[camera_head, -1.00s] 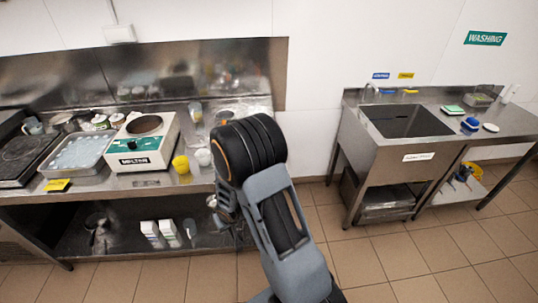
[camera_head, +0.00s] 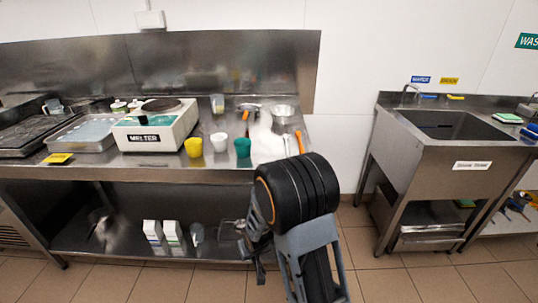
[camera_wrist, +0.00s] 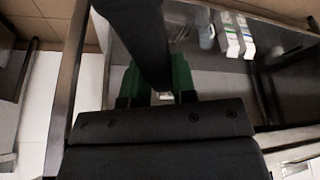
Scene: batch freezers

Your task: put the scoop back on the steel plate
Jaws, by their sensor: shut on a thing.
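My gripper (camera_wrist: 157,82) shows in the wrist view with green fingers shut on a thick dark bar, which I take for the handle of the scoop (camera_wrist: 142,38). The bar runs up out of the top of that view, so the scoop's bowl is hidden. In the head view my black wrist joint stands before the bench's right front, and the fingers cannot be made out there. I cannot pick out the steel plate for certain; a round steel vessel (camera_head: 284,114) stands at the bench's back right.
A sink unit (camera_head: 450,150) stands right, across open floor.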

